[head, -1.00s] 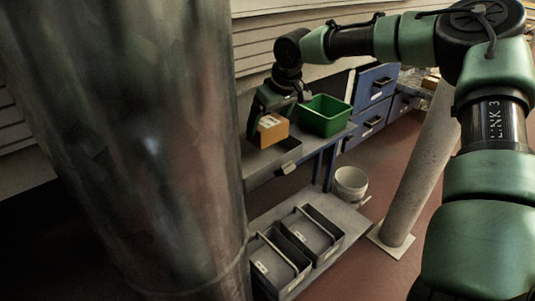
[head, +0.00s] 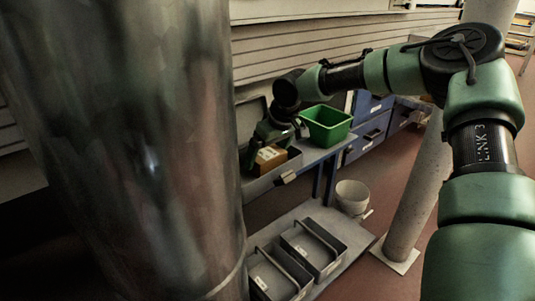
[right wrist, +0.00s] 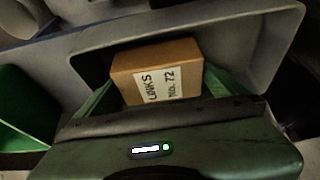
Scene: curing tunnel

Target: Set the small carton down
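The small carton (head: 269,158) is an orange-brown box with a white label. In the head view it is inside the outline of a grey tray (head: 268,183) on the bench, its lower part close to the tray's front wall. My right gripper (head: 266,146) is above it, pointing down. In the right wrist view the carton (right wrist: 157,70) sits between the two green fingers, which meet its sides; the tray's grey walls (right wrist: 262,40) surround it. Whether its underside touches the tray floor is hidden. My left gripper is not in view.
A green bin (head: 326,126) stands on the bench just right of the tray. Grey trays (head: 313,250) lie on the lower shelf. A white bucket (head: 352,197) and a round pillar (head: 415,190) stand to the right. A large metal cylinder (head: 130,150) blocks the left.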

